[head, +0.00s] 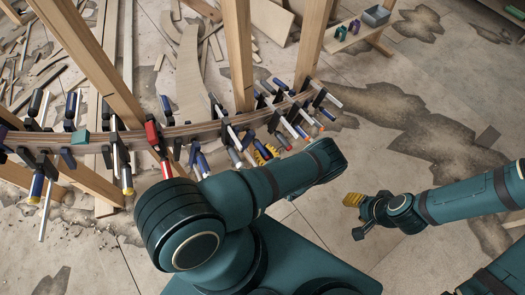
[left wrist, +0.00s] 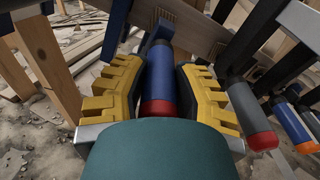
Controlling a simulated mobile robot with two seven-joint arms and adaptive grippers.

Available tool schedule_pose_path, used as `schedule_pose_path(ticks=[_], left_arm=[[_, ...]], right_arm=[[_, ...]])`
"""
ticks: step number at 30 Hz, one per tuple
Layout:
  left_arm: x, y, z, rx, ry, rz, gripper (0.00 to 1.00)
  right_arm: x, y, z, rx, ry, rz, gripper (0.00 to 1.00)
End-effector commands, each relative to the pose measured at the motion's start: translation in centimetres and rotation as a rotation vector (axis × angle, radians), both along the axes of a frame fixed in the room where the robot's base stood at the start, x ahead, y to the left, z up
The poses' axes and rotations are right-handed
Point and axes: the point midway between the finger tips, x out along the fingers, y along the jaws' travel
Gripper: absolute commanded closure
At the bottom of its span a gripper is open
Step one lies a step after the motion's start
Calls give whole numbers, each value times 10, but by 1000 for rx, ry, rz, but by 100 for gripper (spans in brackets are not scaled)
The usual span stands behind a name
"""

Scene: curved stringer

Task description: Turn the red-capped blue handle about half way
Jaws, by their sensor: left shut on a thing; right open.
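The blue handle (left wrist: 160,72) with a red cap (left wrist: 158,107) sits in the middle of the left wrist view. My left gripper (left wrist: 157,85) has its yellow ridged fingers on either side of this handle and is shut on it. In the head view the left gripper (head: 265,152) is at the clamps right of my arm, and its grasp there is mostly hidden. My right gripper (head: 358,202) is open and empty over bare floor, away from the clamps.
Many clamps (head: 122,150) line the curved wooden stringer (head: 180,132) on both sides of my left gripper. Another red-capped handle (left wrist: 252,120) stands close at right in the left wrist view. Wooden posts (head: 238,50) rise behind. Floor around my right gripper is free.

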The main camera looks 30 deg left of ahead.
Motion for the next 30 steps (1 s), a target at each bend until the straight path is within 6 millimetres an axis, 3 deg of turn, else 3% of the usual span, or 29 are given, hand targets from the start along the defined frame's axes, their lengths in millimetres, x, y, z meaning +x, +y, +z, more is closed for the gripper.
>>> schedule_pose_path(ticks=[30], left_arm=[[2,1,-1,373,819,148,100]], right_arm=[[0,0,0,0,0,0,53]])
